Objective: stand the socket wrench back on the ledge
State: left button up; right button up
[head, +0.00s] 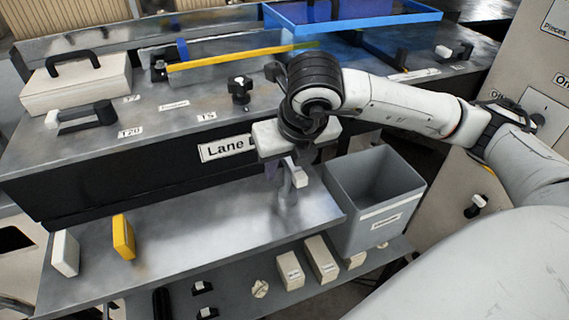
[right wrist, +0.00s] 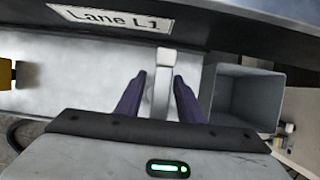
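The socket wrench (head: 299,179) is a pale metal bar with a light block-like head, near the right end of the lower metal ledge (head: 200,232). It looks upright in the head view; whether its foot touches the ledge is hard to tell. In the right wrist view the wrench (right wrist: 162,92) lies between the two purple fingers of my right gripper (right wrist: 161,78). A narrow gap shows on each side of it, so the fingers are around it but apart from it. My right gripper (head: 285,168) reaches down from above. My left gripper is out of view.
A yellow block (head: 123,237) and a white block (head: 65,254) stand at the ledge's left. The black front with the Lane label (head: 226,147) rises behind. The ledge's middle is clear.

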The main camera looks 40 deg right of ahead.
jog(key=p+v, duration=0.1)
jog(key=v, duration=1)
jog(key=shift+r, duration=0.15)
jog(key=shift+s+a+r, duration=0.1)
jog(key=shift+s+r, duration=0.15)
jog(key=shift+r, duration=0.15)
